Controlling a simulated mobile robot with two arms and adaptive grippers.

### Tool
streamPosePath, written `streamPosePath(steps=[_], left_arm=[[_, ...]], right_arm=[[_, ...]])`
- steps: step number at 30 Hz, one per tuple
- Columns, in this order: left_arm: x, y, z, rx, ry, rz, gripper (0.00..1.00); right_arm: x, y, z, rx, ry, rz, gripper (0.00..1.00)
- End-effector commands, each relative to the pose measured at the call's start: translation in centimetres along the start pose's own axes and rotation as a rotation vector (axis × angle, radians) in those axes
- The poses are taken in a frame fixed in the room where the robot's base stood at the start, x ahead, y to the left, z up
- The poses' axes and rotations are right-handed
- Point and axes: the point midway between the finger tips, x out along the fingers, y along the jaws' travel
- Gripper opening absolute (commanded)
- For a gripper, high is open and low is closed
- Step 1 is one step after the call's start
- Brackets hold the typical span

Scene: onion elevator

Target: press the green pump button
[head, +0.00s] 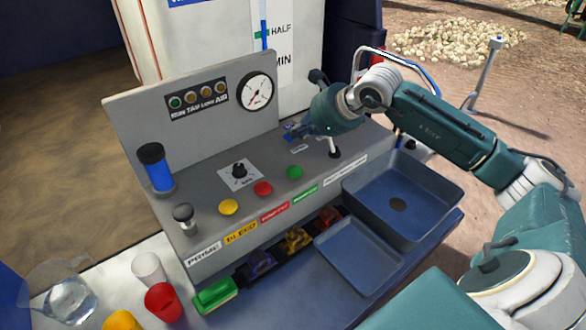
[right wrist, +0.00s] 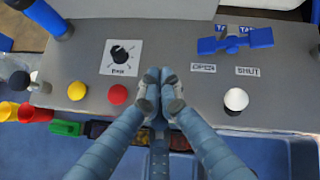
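The green pump button (head: 294,172) is on the sloped grey console in the head view, to the right of the red button (head: 263,188). My right gripper (right wrist: 160,82) is shut and empty, its fingertips touching each other. In the right wrist view the fingertips cover the spot just right of the red button, and the green button is hidden behind them. In the head view my right gripper (head: 311,127) is over the back right part of the console, beside the blue valve handle (head: 291,130). The green button looks uncovered there, with no contact visible. My left gripper is not in view.
A yellow button (head: 228,207) and a dark knob (head: 239,171) are to the left. A white-tipped lever (right wrist: 236,98) stands close on the right. A gauge (head: 257,91) is on the back panel. Blue trays (head: 360,255), cups and a jug (head: 70,290) are in front.

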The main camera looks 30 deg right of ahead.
Motion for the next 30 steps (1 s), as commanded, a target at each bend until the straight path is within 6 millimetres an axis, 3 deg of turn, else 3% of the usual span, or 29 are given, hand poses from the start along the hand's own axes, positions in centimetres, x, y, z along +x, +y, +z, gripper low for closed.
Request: streamPosePath(steps=[14,24,30], left_arm=[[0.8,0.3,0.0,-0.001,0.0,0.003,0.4],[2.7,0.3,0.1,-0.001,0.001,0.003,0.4],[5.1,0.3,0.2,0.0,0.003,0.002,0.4]], right_arm=[[1.2,0.6,-1.0,0.001,-0.002,0.003,0.0],[4.4,1.9,-4.1,0.002,-0.002,0.004,0.0],[6.1,2.5,-5.6,0.0,-0.004,0.002,0.0]])
